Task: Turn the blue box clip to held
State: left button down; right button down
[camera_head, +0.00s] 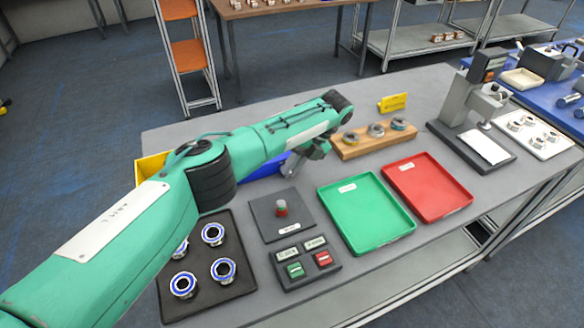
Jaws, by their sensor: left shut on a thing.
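A blue box (262,168) stands on the grey table, mostly hidden behind my left forearm; only its right part shows. My left arm reaches in from the left. Its gripper (292,168) points down at the right end of the blue box. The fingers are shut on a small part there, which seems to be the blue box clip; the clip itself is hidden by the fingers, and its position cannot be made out. My right gripper is not in view.
A yellow bin (151,168) is partly behind my arm. A wooden rack (375,143) with three rings, a green tray (365,216) and a red tray (427,187) lie to the right. A button panel (305,264), a grey pad (267,222) and a dark bearing tray (212,298) are in front.

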pick_arm(q)
jog(key=c, duration=1.5)
grip_release()
